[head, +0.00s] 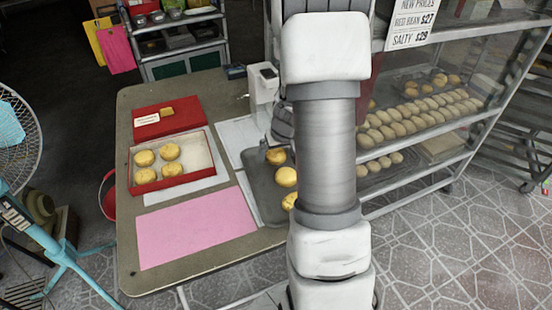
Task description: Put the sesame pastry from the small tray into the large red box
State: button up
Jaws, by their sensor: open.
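The small grey tray (262,192) lies on the table's right side, partly hidden behind my arm. It holds round golden pastries: one at the back (276,157), one in the middle (287,177), and one at the front (289,201) partly covered by my arm. Sesame is too small to make out. The large red box (132,174) is open, left of the tray, with several round pastries in its left part and bare pale lining at right. My gripper (271,147) is open, partly hidden by my arm, by the tray's back pastry. I cannot tell whether it touches it.
A red lid or box (178,125) with a label and a small brown piece lies behind the large box. A pink sheet (195,229) lies in front. A glass-fronted rack (425,150) of pastries stands right; a fan (20,140) stands left.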

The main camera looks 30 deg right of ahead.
aim_at(277, 150)
jog(key=c, duration=1.3)
jog(key=shift+r+p, duration=0.35)
jog(key=shift+r, duration=0.15)
jog(key=r, duration=0.1)
jog(key=r+p, duration=0.1)
jog(key=r, duration=0.1)
jog(key=shift+s+d+r, duration=0.15)
jog(key=shift+d+r, duration=0.1)
jog(key=shift+r, duration=0.1)
jog(key=s+d+r, duration=0.4)
jog(key=s+d, duration=0.1)
jog(key=s+d+r, duration=0.2)
jog(key=s, duration=0.1)
jog(key=shift+d+r+p, duration=0.1)
jog(key=shift+d+p, duration=0.2)
